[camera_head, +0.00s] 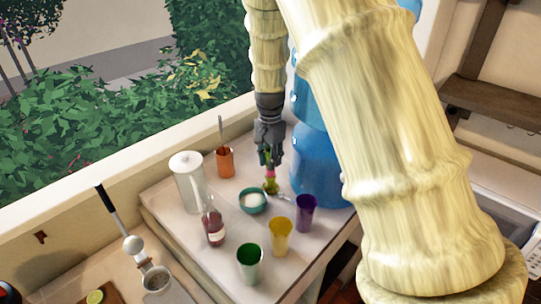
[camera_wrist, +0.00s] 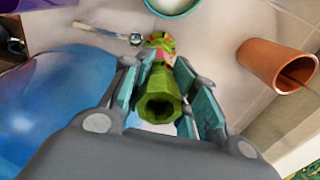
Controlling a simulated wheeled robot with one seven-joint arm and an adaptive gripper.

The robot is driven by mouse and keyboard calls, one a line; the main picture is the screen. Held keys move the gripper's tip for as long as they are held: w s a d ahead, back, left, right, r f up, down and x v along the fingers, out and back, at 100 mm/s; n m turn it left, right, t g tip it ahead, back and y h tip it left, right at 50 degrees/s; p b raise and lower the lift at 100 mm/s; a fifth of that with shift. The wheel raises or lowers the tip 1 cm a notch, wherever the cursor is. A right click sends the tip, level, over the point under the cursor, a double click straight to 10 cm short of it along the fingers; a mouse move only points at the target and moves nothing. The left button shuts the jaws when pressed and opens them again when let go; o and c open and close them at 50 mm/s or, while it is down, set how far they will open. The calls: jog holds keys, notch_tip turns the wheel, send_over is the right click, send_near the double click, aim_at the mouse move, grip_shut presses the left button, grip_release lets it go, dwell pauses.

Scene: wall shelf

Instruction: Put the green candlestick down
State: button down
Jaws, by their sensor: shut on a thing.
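The green candlestick (camera_wrist: 158,98) is between the fingers of my gripper (camera_wrist: 160,85) in the wrist view, with its hollow end facing the camera. A pink and orange patch shows near its far end. In the head view my gripper (camera_head: 269,150) points down over the back of the counter, shut on the candlestick (camera_head: 270,186). The candlestick hangs roughly upright below the fingers, behind and right of a teal bowl. Whether its lower end touches the counter I cannot tell.
On the counter (camera_head: 180,215) stand a teal bowl (camera_head: 253,201), an orange cup (camera_head: 225,162), purple (camera_head: 305,212), yellow (camera_head: 281,237) and green cups (camera_head: 249,263), a bottle (camera_head: 213,222) and a white canister (camera_head: 188,180). A big blue container (camera_head: 318,165) stands close right. A spoon (camera_wrist: 105,32) lies nearby.

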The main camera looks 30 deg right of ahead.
jog(key=shift+s+f, duration=0.1)
jog(key=shift+f, duration=0.05)
jog(key=shift+s, duration=0.1)
jog(key=shift+a, duration=0.1)
jog(key=shift+f, duration=0.1)
jog(key=c, duration=1.2)
grip_release()
jog(key=shift+o, duration=0.4)
